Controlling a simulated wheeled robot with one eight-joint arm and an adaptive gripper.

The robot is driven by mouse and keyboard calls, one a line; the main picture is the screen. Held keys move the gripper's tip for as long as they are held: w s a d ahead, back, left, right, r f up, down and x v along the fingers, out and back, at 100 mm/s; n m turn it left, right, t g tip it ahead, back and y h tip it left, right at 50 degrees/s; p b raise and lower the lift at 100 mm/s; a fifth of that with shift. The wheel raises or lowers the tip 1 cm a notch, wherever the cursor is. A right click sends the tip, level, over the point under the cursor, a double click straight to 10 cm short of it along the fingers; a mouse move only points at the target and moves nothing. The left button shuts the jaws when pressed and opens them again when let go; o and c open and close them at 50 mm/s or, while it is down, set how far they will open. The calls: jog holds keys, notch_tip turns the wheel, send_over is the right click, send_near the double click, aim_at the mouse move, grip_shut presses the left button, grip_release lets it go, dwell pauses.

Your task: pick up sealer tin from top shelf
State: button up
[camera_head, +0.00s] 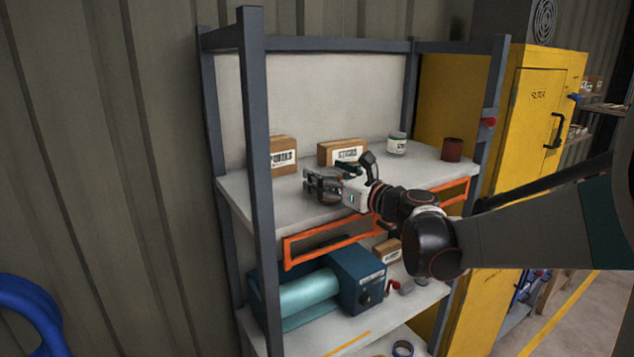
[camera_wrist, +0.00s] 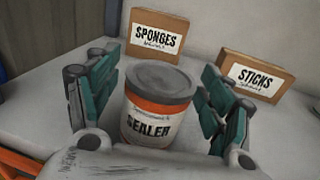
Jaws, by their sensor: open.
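The sealer tin (camera_wrist: 158,105) is an orange can with a grey lid and a white label reading "SEALER". In the wrist view it stands upright on the shelf between the two open fingers of my gripper (camera_wrist: 158,100). A gap shows between the tin and each finger. In the head view my gripper (camera_head: 324,184) is low over the top shelf (camera_head: 250,190) near its front edge, and it hides most or all of the tin there.
Behind the tin stand a "SPONGES" box (camera_wrist: 153,36) and a "STICKS" box (camera_wrist: 256,76). A white tin (camera_head: 397,144) and a brown-red can (camera_head: 453,149) stand further right. Orange rails (camera_head: 330,241) run below the shelf front. A dark post (camera_head: 256,150) rises at the left.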

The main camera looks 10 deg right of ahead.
jog(key=shift+s+d+r, duration=0.1)
jog(key=shift+s+r, duration=0.1)
jog(key=shift+s, duration=0.25)
jog(key=shift+s+d, duration=0.1)
jog(key=shift+s, duration=0.05)
jog(key=shift+c, duration=1.1)
jog(key=shift+w, duration=0.3)
jog(key=c, duration=0.9)
jog(key=shift+c, duration=1.4)
jog(key=shift+s, duration=0.1)
